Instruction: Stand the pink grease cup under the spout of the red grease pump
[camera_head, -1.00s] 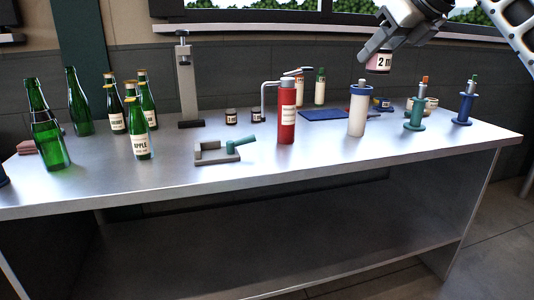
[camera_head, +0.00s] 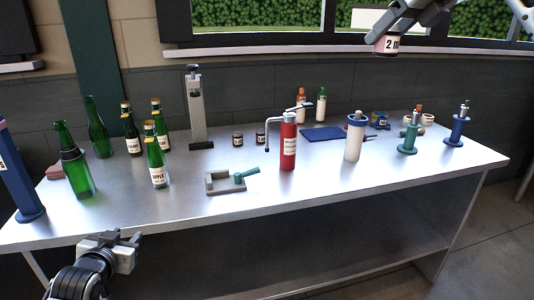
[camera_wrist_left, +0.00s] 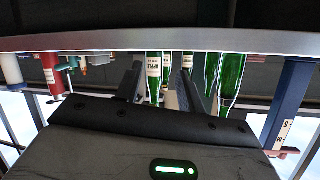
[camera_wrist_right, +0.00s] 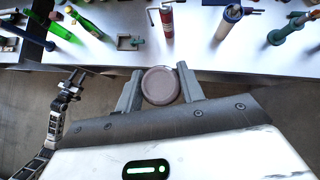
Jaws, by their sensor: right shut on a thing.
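The pink grease cup (camera_head: 388,45), with a white label reading "2 m…", is held high in the air at the upper right of the head view. My right gripper (camera_head: 383,31) is shut on it; the right wrist view shows the cup's round face (camera_wrist_right: 160,86) between the fingers. The red grease pump (camera_head: 288,148) stands upright on the table, left of and below the cup. Its thin spout (camera_head: 267,134) bends down on its left side. My left gripper (camera_head: 128,243) is open and empty in front of the table, at the lower left.
Green bottles (camera_head: 73,165) stand on the table's left. A grey fixture with a teal lever (camera_head: 228,184) lies front-left of the pump. A white-and-blue pump (camera_head: 354,142) and teal (camera_head: 409,138) and blue (camera_head: 457,128) stands are right.

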